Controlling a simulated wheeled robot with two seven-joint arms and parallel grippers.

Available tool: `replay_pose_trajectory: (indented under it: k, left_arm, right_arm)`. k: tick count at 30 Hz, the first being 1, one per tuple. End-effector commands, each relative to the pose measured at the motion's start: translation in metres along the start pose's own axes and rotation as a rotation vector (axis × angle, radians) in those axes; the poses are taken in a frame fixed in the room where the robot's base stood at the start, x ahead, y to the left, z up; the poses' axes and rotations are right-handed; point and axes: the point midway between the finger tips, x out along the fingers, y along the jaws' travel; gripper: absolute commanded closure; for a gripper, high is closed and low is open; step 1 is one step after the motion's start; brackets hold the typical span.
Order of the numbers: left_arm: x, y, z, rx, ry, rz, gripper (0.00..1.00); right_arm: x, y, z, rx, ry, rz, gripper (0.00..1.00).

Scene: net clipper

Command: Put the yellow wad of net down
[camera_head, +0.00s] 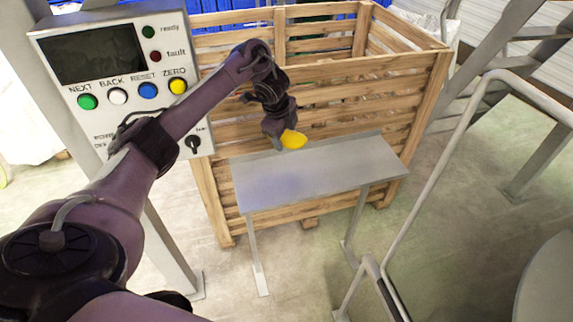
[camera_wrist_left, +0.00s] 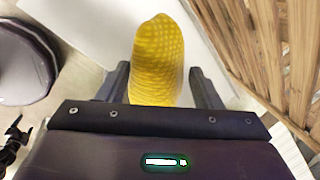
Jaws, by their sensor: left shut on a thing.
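The yellow wad of net (camera_head: 294,139) is in my left gripper (camera_head: 277,143), above the back part of a small grey metal table (camera_head: 330,178). In the left wrist view the wad (camera_wrist_left: 157,60) is an oblong, mesh-textured lump between the two dark fingers of the gripper (camera_wrist_left: 163,85). Pale grey surface shows behind it. I cannot tell whether the wad touches the table. My right gripper is in neither view.
A slatted wooden crate (camera_head: 330,95) stands right behind the table. A control panel (camera_head: 120,80) with coloured buttons is at the left on a post. A grey tube rail (camera_head: 440,190) runs at the right. The tabletop is bare.

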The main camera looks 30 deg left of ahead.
Motion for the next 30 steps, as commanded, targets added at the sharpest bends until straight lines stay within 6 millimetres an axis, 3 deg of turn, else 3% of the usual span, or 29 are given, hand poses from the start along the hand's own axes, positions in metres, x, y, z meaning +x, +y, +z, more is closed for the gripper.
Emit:
replay_pose_trajectory:
  k: [1, 4, 9, 12, 17, 30]
  left_arm:
    - [0.021, 0.007, -0.001, 0.000, 0.003, 0.002, 0.62]
    - [0.033, 0.010, 0.000, -0.001, 0.002, 0.001, 0.62]
    - [0.042, 0.013, 0.000, 0.000, 0.001, 0.000, 0.62]
    - [0.057, 0.018, -0.001, 0.000, 0.001, 0.002, 0.62]
    - [0.075, 0.024, 0.000, 0.000, 0.000, 0.002, 0.62]
    - [0.083, 0.025, 0.000, 0.000, 0.000, -0.001, 0.62]
  right_arm:
    - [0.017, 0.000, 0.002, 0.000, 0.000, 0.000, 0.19]
    - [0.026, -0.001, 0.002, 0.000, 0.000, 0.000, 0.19]
    - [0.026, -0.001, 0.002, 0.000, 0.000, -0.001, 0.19]
    - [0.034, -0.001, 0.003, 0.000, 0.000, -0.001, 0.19]
    - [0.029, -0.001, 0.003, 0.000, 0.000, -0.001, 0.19]
    - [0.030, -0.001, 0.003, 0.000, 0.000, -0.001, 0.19]
